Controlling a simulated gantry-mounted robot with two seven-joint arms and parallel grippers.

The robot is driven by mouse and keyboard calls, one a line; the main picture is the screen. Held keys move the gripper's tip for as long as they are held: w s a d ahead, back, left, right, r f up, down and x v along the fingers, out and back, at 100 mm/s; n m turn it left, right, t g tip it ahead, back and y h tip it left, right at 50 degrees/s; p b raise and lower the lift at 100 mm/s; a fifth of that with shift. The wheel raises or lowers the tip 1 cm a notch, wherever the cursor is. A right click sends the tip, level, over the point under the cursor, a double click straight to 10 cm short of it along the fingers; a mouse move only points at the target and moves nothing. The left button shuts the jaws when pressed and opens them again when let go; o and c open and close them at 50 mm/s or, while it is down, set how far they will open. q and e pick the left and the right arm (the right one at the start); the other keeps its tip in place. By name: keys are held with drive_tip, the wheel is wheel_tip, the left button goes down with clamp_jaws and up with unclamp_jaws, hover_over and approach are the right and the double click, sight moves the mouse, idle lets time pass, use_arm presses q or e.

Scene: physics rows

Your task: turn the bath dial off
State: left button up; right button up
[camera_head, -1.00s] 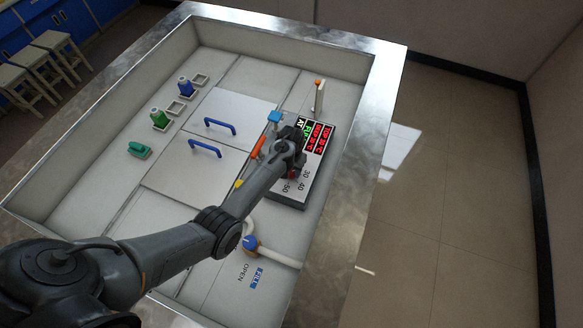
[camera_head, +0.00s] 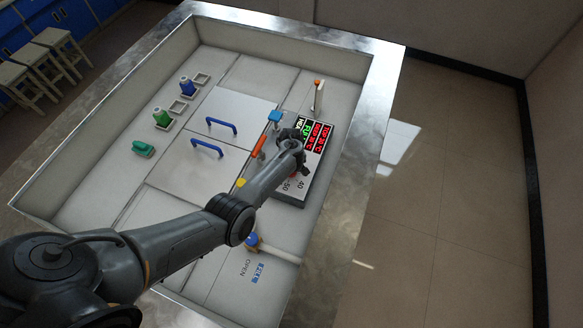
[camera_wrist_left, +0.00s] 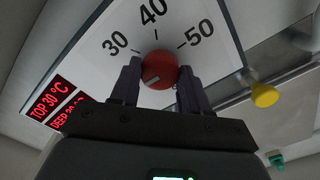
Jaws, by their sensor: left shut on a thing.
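The red bath dial (camera_wrist_left: 157,70) sits on a white panel (camera_wrist_left: 186,18) printed with 30, 40 and 50. Its pale pointer mark shows on its lower left face in the left wrist view. My left gripper (camera_wrist_left: 160,76) has one finger on each side of the dial and is shut on it. In the head view my left gripper (camera_head: 301,168) reaches down over the control panel (camera_head: 288,193) and hides most of the dial. The display (camera_head: 320,136) shows red and green lettering; TOP 30 °C is readable in the wrist view. My right gripper is not in view.
Blue handles (camera_head: 207,148) stand on white lids left of the panel. An orange lever (camera_head: 258,146), a blue-topped part (camera_head: 274,116) and a yellow knob (camera_wrist_left: 264,95) are close to my arm. Bottles (camera_head: 162,118) stand at the far left. A metal rim (camera_head: 372,130) surrounds everything.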

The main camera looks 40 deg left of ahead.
use_arm(q)
drive_tip(key=shift+n, duration=0.4)
drive_tip(key=o, duration=1.1)
drive_tip(key=shift+c, duration=0.2)
drive_tip(key=shift+r, duration=0.35)
wheel_tip(320, 180, up, 10)
drive_tip(key=p, duration=0.2)
drive_tip(key=shift+p, duration=0.3)
drive_tip(key=shift+s, duration=0.1)
